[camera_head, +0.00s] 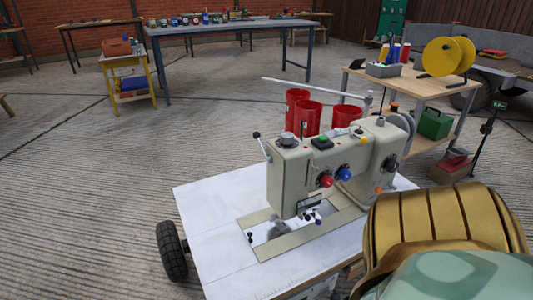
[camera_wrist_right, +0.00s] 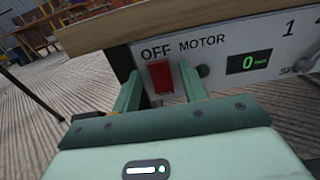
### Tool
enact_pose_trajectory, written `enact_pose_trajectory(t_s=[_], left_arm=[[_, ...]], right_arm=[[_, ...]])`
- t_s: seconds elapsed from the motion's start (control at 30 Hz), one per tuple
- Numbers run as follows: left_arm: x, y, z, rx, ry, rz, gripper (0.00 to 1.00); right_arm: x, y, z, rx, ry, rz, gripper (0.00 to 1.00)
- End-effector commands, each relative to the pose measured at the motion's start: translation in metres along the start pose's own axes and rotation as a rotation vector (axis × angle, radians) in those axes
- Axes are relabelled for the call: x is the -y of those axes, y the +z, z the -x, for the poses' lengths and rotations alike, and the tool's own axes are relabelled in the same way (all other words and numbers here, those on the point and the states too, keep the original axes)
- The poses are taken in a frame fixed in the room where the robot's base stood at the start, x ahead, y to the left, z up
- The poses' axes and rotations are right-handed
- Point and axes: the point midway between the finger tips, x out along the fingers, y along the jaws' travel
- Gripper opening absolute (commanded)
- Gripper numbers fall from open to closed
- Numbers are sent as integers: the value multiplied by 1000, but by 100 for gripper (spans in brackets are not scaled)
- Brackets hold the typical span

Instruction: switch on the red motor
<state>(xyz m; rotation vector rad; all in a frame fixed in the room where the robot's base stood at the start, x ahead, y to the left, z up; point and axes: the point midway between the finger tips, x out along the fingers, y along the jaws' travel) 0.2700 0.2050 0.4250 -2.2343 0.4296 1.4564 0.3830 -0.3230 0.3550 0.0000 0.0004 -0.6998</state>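The red motor switch (camera_wrist_right: 161,77) is a small upright red block on a white panel (camera_wrist_right: 225,48), below the words OFF MOTOR in the right wrist view. My right gripper (camera_wrist_right: 160,72) is open, its two green fingers on either side of the switch. I cannot tell whether they touch the panel or the switch. The grey sewing machine (camera_head: 292,177) stands on a white table (camera_head: 205,215) in the head view. The switch panel is hidden there. My left gripper is not in view.
A wooden edge (camera_wrist_right: 130,27) runs above the panel. A wooden side table (camera_head: 425,85) with yellow reels stands behind the machine.

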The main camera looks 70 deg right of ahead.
Motion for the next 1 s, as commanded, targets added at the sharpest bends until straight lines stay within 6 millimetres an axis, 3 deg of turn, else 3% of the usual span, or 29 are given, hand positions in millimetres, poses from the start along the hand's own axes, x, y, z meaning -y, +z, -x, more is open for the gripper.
enact_pose_trajectory(t_s=[0.03, 0.13, 0.37, 0.7, 1.0], left_arm=[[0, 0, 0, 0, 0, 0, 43], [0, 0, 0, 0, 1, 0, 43], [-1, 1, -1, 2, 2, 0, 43], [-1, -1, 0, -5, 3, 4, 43], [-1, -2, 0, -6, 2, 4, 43]], right_arm=[[0, 0, 0, 0, 0, 0, 29], [0, 0, 0, 0, 0, 0, 1], [1, -2, 0, 26, -4, 3, 1], [1, -9, -1, 240, -8, 4, 1], [0, -9, 1, 295, 0, 1, 1]])
